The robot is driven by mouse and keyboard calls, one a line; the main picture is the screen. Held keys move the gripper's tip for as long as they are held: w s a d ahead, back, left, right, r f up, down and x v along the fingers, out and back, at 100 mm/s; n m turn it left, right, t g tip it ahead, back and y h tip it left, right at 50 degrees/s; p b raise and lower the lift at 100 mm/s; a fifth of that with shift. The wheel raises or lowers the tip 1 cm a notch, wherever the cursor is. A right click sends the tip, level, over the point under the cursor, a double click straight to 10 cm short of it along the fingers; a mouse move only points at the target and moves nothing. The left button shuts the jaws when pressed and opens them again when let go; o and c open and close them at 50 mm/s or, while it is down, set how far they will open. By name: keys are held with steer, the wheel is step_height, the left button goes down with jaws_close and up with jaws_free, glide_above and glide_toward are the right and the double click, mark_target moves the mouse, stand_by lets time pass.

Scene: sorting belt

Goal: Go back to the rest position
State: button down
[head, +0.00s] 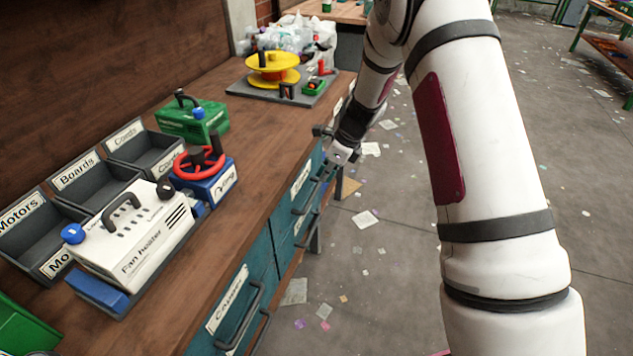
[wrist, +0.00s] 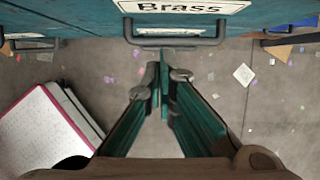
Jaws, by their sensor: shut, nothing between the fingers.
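My gripper (head: 326,150) is at the front of the teal drawers, beside the bench's front edge and over the aisle. In the wrist view my gripper (wrist: 163,75) is shut with nothing in it, and its fingertips are near the handle of the drawer labelled Brass (wrist: 190,9). Whether the fingertips touch the handle cannot be told. My white arm stretches down the right half of the head view and hides part of the floor.
The bench (head: 240,190) holds a white fan heater (head: 135,240), a blue unit with a red wheel (head: 204,173), a green device (head: 190,120), labelled bins (head: 88,182) and a yellow spool (head: 273,70). Scraps litter the open floor (head: 390,260). Drawer handles (head: 245,315) stick out.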

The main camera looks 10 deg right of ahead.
steer(key=s+a+r+n+p, duration=0.1)
steer(key=s+r+n+p, duration=0.35)
steer(key=s+r, duration=0.9)
steer(key=s+r+n+p, duration=0.2)
steer(key=s+r+n, duration=0.6)
steer(key=r, duration=1)
steer(key=s+r+n+h+p, duration=0.1)
steer(key=s+r+n, duration=0.1)
steer(key=s+n, duration=0.2)
steer(key=s+d+r+n+t+h+p, duration=0.1)
steer(key=s+r+n+p, duration=0.1)
steer(key=s, duration=0.9)
steer(key=s+d+r+n+h+p, duration=0.1)
steer(key=s+r+n+p, duration=0.1)
steer(key=s+n, duration=0.4)
steer(key=shift+s+d+r+t+h, duration=0.3)
steer(key=shift+s+r+t, duration=0.1)
steer(key=shift+s+r, duration=0.45)
steer(key=shift+f, duration=0.1)
